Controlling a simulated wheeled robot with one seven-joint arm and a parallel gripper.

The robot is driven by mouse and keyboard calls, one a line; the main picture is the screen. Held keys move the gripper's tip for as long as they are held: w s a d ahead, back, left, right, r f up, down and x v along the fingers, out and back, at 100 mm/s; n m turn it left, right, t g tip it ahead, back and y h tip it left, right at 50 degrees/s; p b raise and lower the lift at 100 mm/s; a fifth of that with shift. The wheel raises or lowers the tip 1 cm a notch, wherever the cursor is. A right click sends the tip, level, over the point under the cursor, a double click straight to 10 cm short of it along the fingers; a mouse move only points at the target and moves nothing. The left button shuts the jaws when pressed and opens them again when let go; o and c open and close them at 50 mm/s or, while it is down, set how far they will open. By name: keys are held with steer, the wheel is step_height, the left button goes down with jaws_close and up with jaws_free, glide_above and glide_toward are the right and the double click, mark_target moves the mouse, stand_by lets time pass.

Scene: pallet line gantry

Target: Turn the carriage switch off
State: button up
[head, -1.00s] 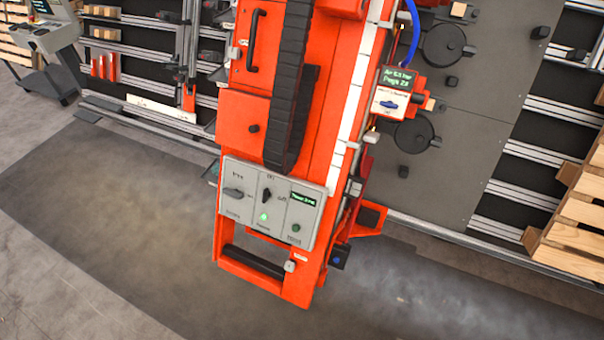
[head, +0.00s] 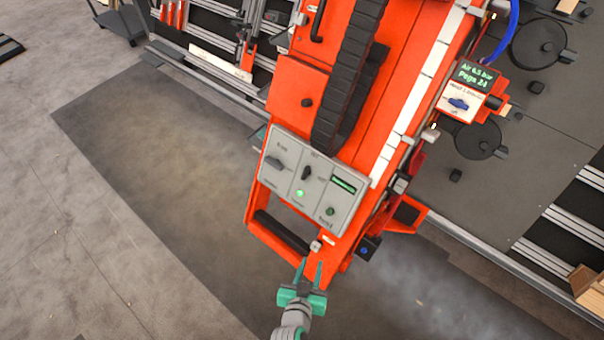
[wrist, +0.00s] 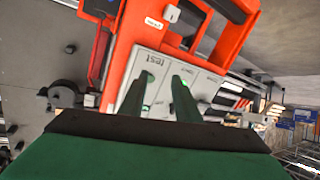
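The grey control panel (head: 313,180) is on the lower front of the orange carriage (head: 395,75). It carries a black left lever (head: 275,161), a black middle knob (head: 306,172), a lit green lamp (head: 299,192) and a dark green button (head: 330,211). Labels are too blurred to tell which is the carriage switch. My gripper (head: 311,268) is open and empty, its green fingers apart, low in front of the carriage's bottom end. In the wrist view, the panel (wrist: 152,66) appears upside down beyond my fingers, which partly hide it.
A side box (head: 463,101) with a blue switch and green display is on the carriage's right. A black handle bar (head: 282,233) and a small grey knob (head: 316,246) sit below the panel.

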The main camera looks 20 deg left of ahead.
steer(key=w+a+r+m+h, duration=0.1)
steer(key=w+a+r+h, duration=0.1)
steer(key=w+a, duration=0.7)
steer(key=m+h, duration=0.3)
steer(key=m, duration=0.1)
glide_toward(304, 172)
steer(key=shift+t, duration=0.4)
steer(key=x, duration=0.8)
steer(key=shift+d+f, duration=0.2)
steer(key=shift+f, duration=0.15)
jaws_close()
